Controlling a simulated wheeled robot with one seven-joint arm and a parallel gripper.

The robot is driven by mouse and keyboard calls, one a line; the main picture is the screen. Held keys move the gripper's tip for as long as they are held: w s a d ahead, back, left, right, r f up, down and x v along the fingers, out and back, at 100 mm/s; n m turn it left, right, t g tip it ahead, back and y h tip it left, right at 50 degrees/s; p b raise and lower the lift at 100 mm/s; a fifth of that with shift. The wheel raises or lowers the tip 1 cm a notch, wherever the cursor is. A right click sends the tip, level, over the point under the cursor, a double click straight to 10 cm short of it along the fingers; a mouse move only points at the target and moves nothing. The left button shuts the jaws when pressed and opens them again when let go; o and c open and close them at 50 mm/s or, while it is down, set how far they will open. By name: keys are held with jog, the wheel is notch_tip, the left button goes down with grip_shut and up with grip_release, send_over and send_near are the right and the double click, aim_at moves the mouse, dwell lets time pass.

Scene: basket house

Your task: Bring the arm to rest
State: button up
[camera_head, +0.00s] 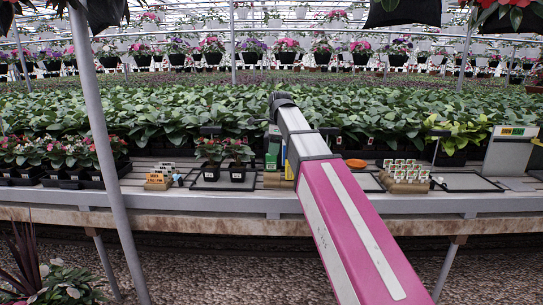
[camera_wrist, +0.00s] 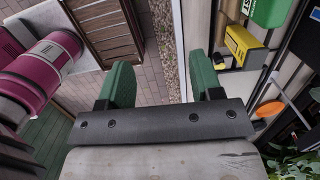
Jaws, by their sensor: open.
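My gripper (camera_wrist: 162,82) shows in the wrist view with its two green fingers spread apart and nothing between them. Below the gap I see paved floor and a strip of gravel. In the head view my pink and white arm reaches up and forward over the front of the potting bench (camera_head: 200,205). The gripper itself cannot be made out there, hidden behind the arm.
A yellow box (camera_wrist: 243,45) and a green box (camera_wrist: 268,10) stand on the bench close to the fingers. An orange disc (camera_head: 356,163), potted plants (camera_head: 237,155) and label trays (camera_head: 406,174) line the bench. A metal post (camera_head: 108,170) stands at left.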

jog(key=s+d+f+n, duration=0.6)
jog(key=f, duration=0.8)
jog(key=s+d+f+n+h, duration=0.1)
jog(key=s+d+f+n, duration=0.5)
jog(key=f, duration=0.7)
jog(key=s+d+f+n, duration=0.6)
jog(key=f, duration=0.8)
jog(key=shift+s+f, duration=0.25)
jog(key=shift+f, duration=0.05)
